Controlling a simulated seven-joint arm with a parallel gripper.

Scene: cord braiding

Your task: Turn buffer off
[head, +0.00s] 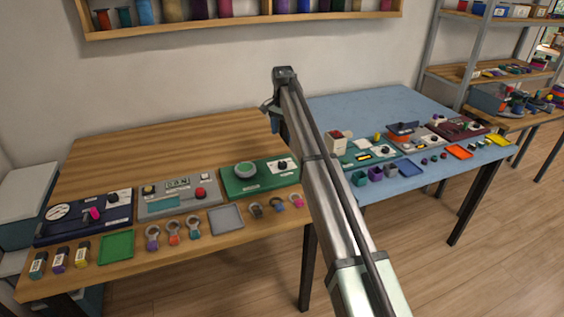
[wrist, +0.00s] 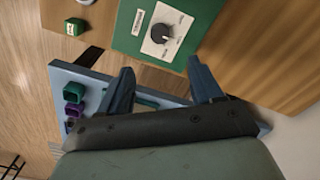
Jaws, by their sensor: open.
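A green unit (head: 258,181) sits at the right end of the wooden table, with a round grey-green pad (head: 245,169) and a dark knob (head: 283,166) on a white plate. I cannot read its label, so I cannot tell whether it is the buffer. In the wrist view a green panel (wrist: 124,40) shows a dark knob (wrist: 161,33) on a white dial plate, a little beyond the fingertips. My gripper (wrist: 161,68) is open and empty, with its two fingers apart. In the head view my gripper (head: 268,106) is raised above the back of the tables.
A grey unit (head: 178,196) and a navy unit (head: 84,215) stand left of the green one. Rings, bottles and a green tray (head: 116,248) line the front. The blue table (head: 365,103) at right holds more units and small cups. A shelf (head: 250,22) hangs above.

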